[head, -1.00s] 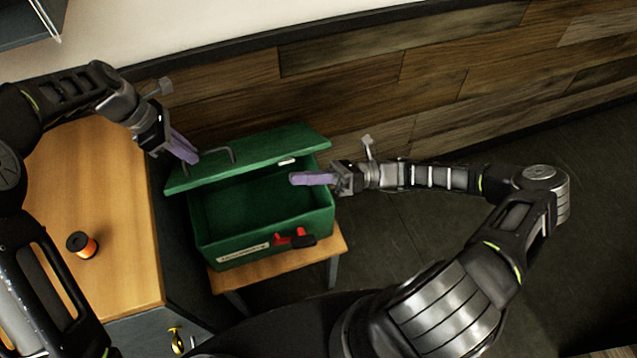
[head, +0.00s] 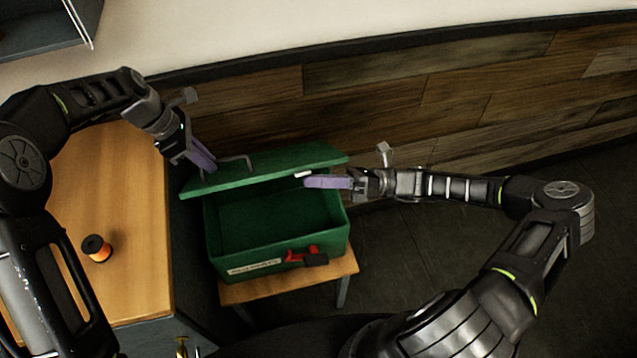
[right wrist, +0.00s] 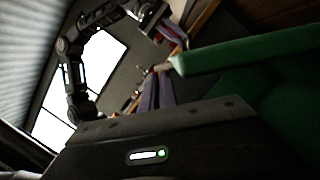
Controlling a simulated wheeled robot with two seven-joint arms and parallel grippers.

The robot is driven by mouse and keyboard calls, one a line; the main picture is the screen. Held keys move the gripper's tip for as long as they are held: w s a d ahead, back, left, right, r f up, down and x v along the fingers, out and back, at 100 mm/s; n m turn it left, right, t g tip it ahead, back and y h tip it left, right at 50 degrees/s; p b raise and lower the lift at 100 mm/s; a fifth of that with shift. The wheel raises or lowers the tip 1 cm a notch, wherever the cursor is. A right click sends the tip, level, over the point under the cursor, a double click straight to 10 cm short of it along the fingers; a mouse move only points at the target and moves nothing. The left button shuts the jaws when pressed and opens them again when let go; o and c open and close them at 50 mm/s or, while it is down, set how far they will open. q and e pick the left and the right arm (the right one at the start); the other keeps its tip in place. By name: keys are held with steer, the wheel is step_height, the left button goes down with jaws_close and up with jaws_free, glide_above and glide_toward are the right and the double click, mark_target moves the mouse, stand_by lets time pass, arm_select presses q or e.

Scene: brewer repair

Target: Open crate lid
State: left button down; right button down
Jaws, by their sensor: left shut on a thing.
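The green crate (head: 285,238) has its green lid (head: 290,163) partly raised, with the dark green inside showing. My left gripper (head: 208,165) is shut on the grey lid handle (head: 236,160) near its left end. My right gripper (head: 312,182) is at the right part of the lid's front edge, over the crate opening. Its purple fingers look together, with nothing seen between them. In the right wrist view, these fingers (right wrist: 158,92) are beside the green lid edge (right wrist: 225,55); contact is unclear.
The crate stands on a small wooden stand (head: 240,291). A red and black latch (head: 306,256) is on the crate's front. A wooden table (head: 120,200) with an orange and black spool (head: 97,248) is at left. A plank wall (head: 470,90) runs behind; dark floor lies right.

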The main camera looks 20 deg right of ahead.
arm_select(q)
steer(key=shift+s+a+f, duration=0.1)
steer(key=shift+s+f, duration=0.25)
steer(key=shift+f, duration=0.05)
steer(key=c, duration=1.5)
jaws_free()
steer(key=shift+w, duration=0.1)
steer(key=shift+r, duration=0.1)
steer(key=shift+r, duration=0.1)
steer(key=shift+w, duration=0.1)
steer(key=shift+a+r, duration=0.1)
steer(key=shift+r, duration=0.45)
steer(key=a+r, duration=0.1)
steer(key=a, duration=0.3)
steer(key=w+a+r, duration=0.1)
steer(key=a, duration=0.4)
steer(key=a+r, duration=0.1)
steer(key=a, duration=0.3)
steer(key=shift+w+a+r, duration=0.25)
steer(key=shift+w, duration=0.15)
